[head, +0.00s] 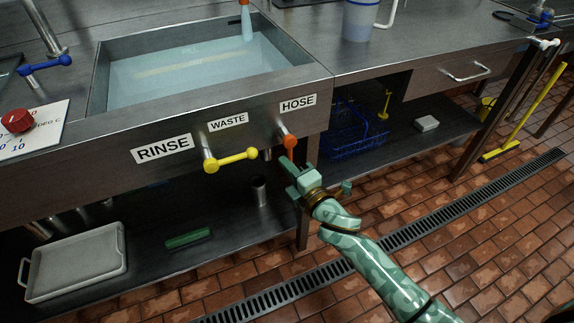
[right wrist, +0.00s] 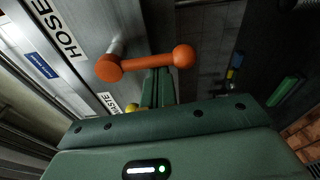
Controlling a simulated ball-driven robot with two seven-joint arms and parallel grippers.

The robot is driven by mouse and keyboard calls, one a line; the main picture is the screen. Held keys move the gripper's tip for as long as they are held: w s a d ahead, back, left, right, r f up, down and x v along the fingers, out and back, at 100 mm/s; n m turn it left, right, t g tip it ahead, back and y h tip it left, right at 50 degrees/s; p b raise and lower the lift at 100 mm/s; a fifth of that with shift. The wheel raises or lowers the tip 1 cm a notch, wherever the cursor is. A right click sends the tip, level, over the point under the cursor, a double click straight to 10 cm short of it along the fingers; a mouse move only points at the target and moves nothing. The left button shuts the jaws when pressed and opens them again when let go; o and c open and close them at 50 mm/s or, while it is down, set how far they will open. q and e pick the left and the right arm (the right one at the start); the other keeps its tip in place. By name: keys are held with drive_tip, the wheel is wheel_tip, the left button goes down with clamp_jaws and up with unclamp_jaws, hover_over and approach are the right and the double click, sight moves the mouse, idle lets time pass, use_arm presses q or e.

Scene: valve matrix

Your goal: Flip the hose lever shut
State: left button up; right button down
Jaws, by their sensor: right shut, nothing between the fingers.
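The orange hose lever (head: 289,142) sits on the sink front below the HOSE label (head: 298,104), and its bar looks foreshortened in the head view. In the right wrist view the lever (right wrist: 150,62) shows whole, with a round hub at the left and a ball end at the right. My right gripper (head: 287,163) is shut and empty, just below the lever in the head view. In the wrist view its fingertips (right wrist: 158,74) reach the lever's bar near its middle; I cannot tell if they touch. My left gripper is not in view.
The yellow waste lever (head: 231,160) is close by on the left, under the WASTE label (head: 228,122). A blue wire basket (head: 357,132) stands on the lower shelf to the right. A table leg (head: 303,225) is beside my right gripper. The tiled floor in front is open.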

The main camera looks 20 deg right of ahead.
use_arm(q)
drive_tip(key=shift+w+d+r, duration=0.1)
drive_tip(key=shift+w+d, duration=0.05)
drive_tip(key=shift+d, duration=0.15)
use_arm(e)
drive_tip(key=shift+d+n, duration=0.1)
drive_tip(key=shift+n, duration=0.2)
drive_tip(key=shift+d, duration=0.1)
use_arm(q)
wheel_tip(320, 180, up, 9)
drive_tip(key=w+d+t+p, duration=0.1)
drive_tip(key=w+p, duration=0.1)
drive_tip(key=p, duration=0.8)
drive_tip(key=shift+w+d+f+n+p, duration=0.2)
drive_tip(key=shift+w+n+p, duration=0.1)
drive_tip(key=shift+p, duration=0.1)
use_arm(e)
drive_tip(key=d+r+n+g+h, duration=0.1)
drive_tip(key=d+r+n, duration=0.3)
drive_tip(key=n, duration=1.1)
drive_tip(key=shift+w+d+h, duration=0.15)
drive_tip(key=shift+d+h, duration=0.55)
drive_tip(key=shift+d, duration=0.55)
